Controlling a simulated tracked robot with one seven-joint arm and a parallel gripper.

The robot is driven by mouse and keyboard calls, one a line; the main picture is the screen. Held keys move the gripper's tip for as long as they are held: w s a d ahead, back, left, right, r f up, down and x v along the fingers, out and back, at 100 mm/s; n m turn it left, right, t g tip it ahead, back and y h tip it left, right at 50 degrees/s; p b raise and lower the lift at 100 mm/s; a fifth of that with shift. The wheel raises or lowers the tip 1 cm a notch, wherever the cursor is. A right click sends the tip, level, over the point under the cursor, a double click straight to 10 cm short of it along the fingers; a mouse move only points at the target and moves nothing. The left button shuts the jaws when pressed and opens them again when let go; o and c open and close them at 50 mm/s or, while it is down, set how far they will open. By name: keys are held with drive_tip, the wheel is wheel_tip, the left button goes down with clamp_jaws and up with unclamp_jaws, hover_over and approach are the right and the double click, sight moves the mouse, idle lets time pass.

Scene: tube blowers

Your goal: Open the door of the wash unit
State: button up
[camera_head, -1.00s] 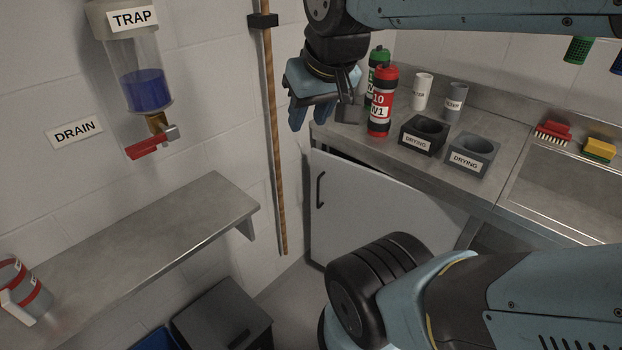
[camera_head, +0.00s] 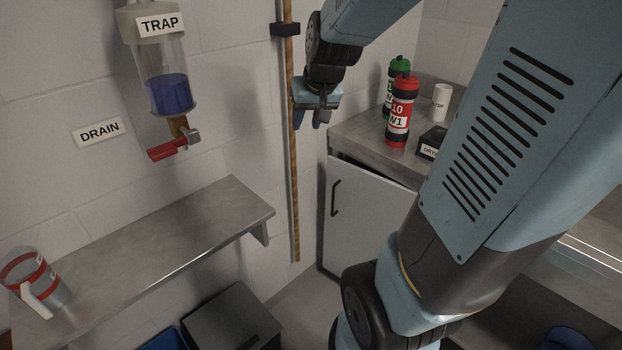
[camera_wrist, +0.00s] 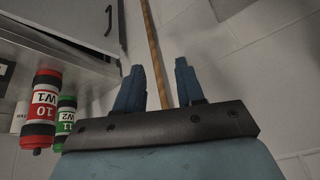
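A pale cabinet door (camera_head: 362,218) with a black upright bar handle (camera_head: 335,198) is below the steel counter, and no label on it shows. A dark gap runs along its top edge. My lower arm hides its right part. The door (camera_wrist: 65,18) and handle (camera_wrist: 108,20) also show at the upper left of the wrist view, upside down. My gripper (camera_head: 310,120) is open and empty, above and left of the counter, in front of the wooden pole in the picture. The gripper is apart from the handle.
A red bottle (camera_head: 399,112) and a green-capped bottle (camera_head: 390,85) stand near the counter's left end. The wooden pole (camera_head: 296,215) is on the wall left of the cabinet. A steel shelf (camera_head: 150,250) and dark bin (camera_head: 232,318) are at left.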

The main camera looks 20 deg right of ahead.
drive_tip(key=w+d+f+m, duration=0.1)
drive_tip(key=w+d+f, duration=0.3)
drive_tip(key=w+f, duration=0.35)
drive_tip(key=m+g+h, duration=0.1)
drive_tip(key=m+h, duration=0.1)
drive_tip(key=m, duration=0.1)
approach(333, 193)
drive_tip(key=shift+g, duration=0.3)
drive_tip(key=x, duration=1.1)
drive_tip(key=shift+w+d+f, duration=0.15)
drive_tip(key=shift+w, duration=0.2)
drive_tip(key=shift+c, duration=0.2)
clamp_jaws()
